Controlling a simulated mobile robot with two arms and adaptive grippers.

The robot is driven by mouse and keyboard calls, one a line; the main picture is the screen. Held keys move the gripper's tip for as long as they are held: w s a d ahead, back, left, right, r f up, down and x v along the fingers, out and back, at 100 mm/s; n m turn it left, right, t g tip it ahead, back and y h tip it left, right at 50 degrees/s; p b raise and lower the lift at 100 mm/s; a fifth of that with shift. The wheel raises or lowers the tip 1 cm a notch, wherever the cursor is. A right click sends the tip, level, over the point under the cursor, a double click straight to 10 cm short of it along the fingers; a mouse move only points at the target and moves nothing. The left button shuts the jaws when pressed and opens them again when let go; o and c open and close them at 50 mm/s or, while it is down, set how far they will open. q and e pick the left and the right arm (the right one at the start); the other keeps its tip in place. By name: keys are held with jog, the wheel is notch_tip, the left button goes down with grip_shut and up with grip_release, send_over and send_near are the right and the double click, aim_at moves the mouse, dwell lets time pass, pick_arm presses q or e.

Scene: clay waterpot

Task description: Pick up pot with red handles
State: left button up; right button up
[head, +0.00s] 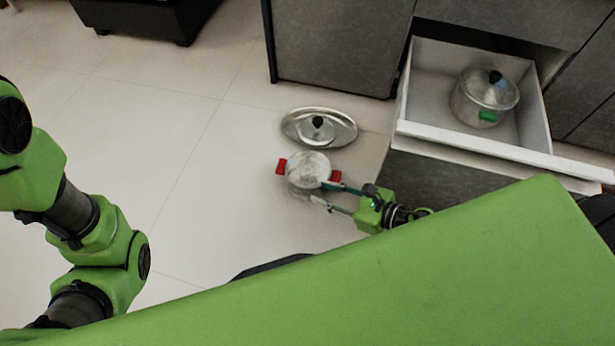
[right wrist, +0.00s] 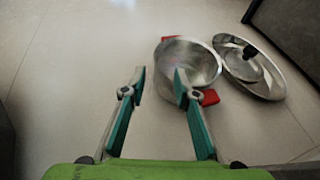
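The metal pot with red handles (head: 306,172) stands open on the floor in the middle of the head view. One red handle (head: 281,166) sticks out at its left, the other at its right. The pot also shows in the right wrist view (right wrist: 198,62), with a red handle (right wrist: 209,97) just right of one finger. My right gripper (head: 327,194) is open at the pot's right side. In the right wrist view one finger overlaps the pot's edge and the other is left of it. I cannot tell whether it touches. My left gripper is out of view; only my left arm shows.
A metal lid with a black knob (head: 317,128) lies on the floor behind the pot. An open drawer (head: 420,90) at the right holds a lidded pot with a green handle (head: 484,98). Dark cabinets stand behind. The floor at left is clear.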

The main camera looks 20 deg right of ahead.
aim_at(291, 182)
jog(key=x, duration=0.4)
jog(key=shift+w+a+b, duration=0.15)
jog(key=shift+w+b, duration=0.05)
jog(key=shift+b, duration=0.2)
jog(key=b+x, duration=0.2)
jog(key=x, duration=0.3)
jog(key=shift+w+a, duration=0.1)
jog(key=shift+a, duration=0.05)
jog(key=shift+r, duration=0.1)
grip_shut()
